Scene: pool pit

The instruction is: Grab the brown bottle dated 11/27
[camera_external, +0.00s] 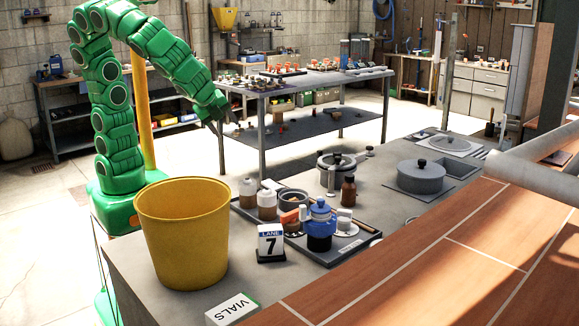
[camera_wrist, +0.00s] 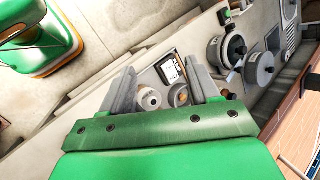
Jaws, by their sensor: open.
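A small brown bottle (camera_external: 348,192) with a dark top stands upright on the counter, right of the tray. Two paler bottles with brown lower parts, one at the left (camera_external: 248,190) and one beside it (camera_external: 267,203), stand at the tray's back left. No date is readable on any of them. My gripper (camera_external: 215,116) hangs in the air, up and left of the bottles. In the wrist view, my gripper (camera_wrist: 160,66) is open and empty. A round pale top (camera_wrist: 149,98) shows between its fingers; I cannot tell which container it is.
A large yellow bucket (camera_external: 182,235) stands at the counter's near left. A Lane 7 sign (camera_external: 271,243), a blue pot (camera_external: 319,228) and a VIALS box (camera_external: 231,309) are nearby. Grey pots (camera_external: 421,176) stand at the right. A work table (camera_external: 300,78) is behind.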

